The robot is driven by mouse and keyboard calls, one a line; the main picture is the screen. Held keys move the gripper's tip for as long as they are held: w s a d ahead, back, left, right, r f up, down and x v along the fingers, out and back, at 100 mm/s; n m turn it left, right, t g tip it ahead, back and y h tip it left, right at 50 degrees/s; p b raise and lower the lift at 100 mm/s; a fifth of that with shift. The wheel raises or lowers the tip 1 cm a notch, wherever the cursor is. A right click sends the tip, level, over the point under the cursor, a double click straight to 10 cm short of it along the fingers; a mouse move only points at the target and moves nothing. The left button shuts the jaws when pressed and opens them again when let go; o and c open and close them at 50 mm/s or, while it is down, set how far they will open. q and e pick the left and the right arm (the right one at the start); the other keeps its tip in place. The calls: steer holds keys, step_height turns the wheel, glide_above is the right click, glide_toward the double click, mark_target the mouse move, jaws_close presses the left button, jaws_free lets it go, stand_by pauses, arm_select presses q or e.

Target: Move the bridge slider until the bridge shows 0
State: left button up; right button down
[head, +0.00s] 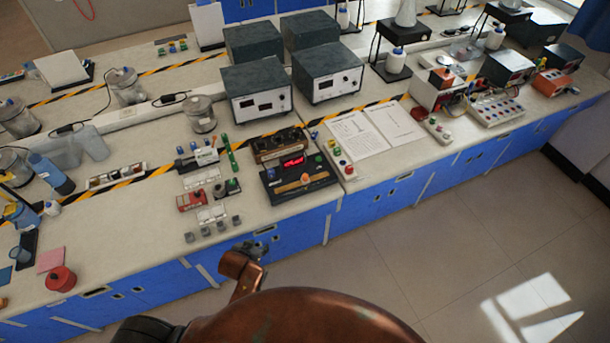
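The bridge (325,182) is a dark box on the near bench, left of centre, with a red lit display (292,162). Its digits are too small to read. An orange slider knob (305,178) sits on its front part, a little right of the middle. My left gripper (250,247) is dark, at the end of a copper arm, in front of the bench edge. It is below and left of the bridge in the picture, apart from it. Its fingers are too small to tell open from shut. My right gripper is not in view.
A brown-topped box (280,146) stands right behind the bridge. Small coloured parts (192,200) lie to its left, and a white strip with coloured knobs (342,163) to its right. Paper sheets (372,131) lie farther right. Grey instruments (257,90) stand behind.

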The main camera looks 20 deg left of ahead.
mark_target(305, 177)
arm_select(q)
step_height(305, 177, up, 8)
steer(key=w+t, duration=0.1)
steer(key=w, duration=0.1)
steer(key=w+d, duration=0.1)
steer(key=w, duration=0.2)
steer(key=w+d+r+t, duration=0.1)
steer(key=w, duration=0.2)
steer(key=w+d+r+t, duration=0.1)
steer(key=w+d, duration=0.1)
steer(key=w, duration=0.2)
steer(key=shift+r+h, duration=0.15)
steer(key=shift+h, duration=0.15)
steer(key=shift+w+d+r+m+t+h, duration=0.2)
steer(key=shift+w+d+t, duration=0.7)
steer(key=shift+w, duration=1.95)
steer(key=shift+w+d+r+m+t+h, duration=0.1)
steer(key=shift+w+d+r+t+h, duration=0.1)
steer(key=shift+w+d, duration=2.05)
steer(key=shift+w+d+r+m+t+h, duration=0.15)
steer(key=shift+w+d+t, duration=0.35)
steer(key=shift+w, duration=3)
steer(key=shift+c, duration=0.4)
jaws_close()
